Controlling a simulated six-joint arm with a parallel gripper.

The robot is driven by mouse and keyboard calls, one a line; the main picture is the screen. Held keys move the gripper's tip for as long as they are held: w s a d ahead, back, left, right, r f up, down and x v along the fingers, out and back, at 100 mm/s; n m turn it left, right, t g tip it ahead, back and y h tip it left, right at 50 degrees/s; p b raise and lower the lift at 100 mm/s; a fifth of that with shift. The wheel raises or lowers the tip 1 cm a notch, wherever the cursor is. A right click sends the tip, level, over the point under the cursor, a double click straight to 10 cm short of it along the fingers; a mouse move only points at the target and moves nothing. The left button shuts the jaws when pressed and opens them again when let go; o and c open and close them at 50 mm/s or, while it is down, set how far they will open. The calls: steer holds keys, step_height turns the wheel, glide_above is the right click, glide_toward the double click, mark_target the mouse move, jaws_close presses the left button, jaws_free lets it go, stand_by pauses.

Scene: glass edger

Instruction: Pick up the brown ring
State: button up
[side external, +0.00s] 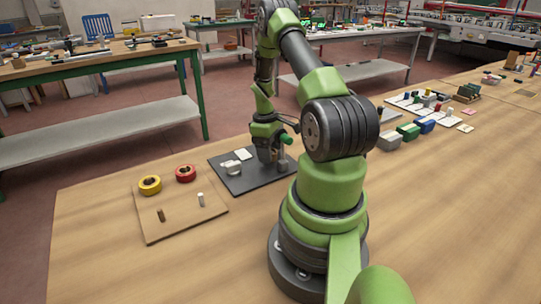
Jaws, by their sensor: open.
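I cannot make out a brown ring in this view; my arm and gripper may hide it. My gripper (270,157) points down low over the dark mat (222,179), near its right side. Its jaws are open, but small and partly hidden, and I cannot tell what is between them. A pale grey ring-like piece (233,168) is on the mat, left of my gripper. A yellow ring (150,179) and a red ring (186,166) are on the wooden board (180,226) further left. A short brown peg (161,215) stands on that board.
A white peg (201,199) also stands on the board. Pale cards (243,154) lie on the mat. Right of my arm are grey, green and blue blocks (425,125) and a white tray (399,100) with small items. The front left of the wooden table (140,275) is clear.

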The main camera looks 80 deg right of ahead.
steer(key=c, duration=1)
steer(key=shift+r, duration=0.1)
